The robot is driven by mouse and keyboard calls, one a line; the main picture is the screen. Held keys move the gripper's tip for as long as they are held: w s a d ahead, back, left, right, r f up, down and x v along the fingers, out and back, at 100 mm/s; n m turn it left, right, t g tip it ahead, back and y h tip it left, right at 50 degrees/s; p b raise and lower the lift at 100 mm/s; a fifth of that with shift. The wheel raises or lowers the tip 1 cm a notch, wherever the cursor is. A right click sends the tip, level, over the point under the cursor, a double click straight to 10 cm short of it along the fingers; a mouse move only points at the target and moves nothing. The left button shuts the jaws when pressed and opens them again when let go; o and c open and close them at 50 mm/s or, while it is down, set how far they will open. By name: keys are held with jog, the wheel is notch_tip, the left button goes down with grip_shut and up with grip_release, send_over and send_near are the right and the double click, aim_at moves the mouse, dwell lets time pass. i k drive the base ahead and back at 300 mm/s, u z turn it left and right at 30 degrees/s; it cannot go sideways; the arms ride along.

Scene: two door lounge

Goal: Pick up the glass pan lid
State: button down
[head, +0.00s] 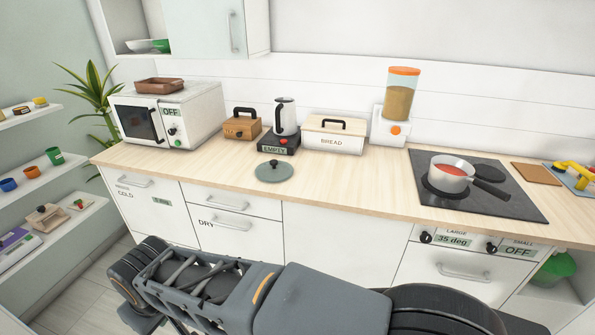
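The glass pan lid (274,172) lies flat on the wooden counter, left of the middle. It is a round grey-green disc with a dark knob on top. It sits in front of the kettle base marked EMPTY and is apart from other things. My arm lies across the bottom of the head view, below the counter front, well short of the lid. I cannot make out my gripper's fingers in this view. Nothing covers the lid.
A pan (450,177) with red contents stands on the black hob (510,205) at right. A microwave (168,116), a kettle (286,117), a bread box (334,135) and a dispenser (399,104) line the back. The counter (345,182) between lid and hob is clear.

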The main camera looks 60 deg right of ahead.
aim_at(273, 170)
jog(key=z, duration=0.95)
jog(key=i, duration=1.35)
jog(key=z, duration=0.35)
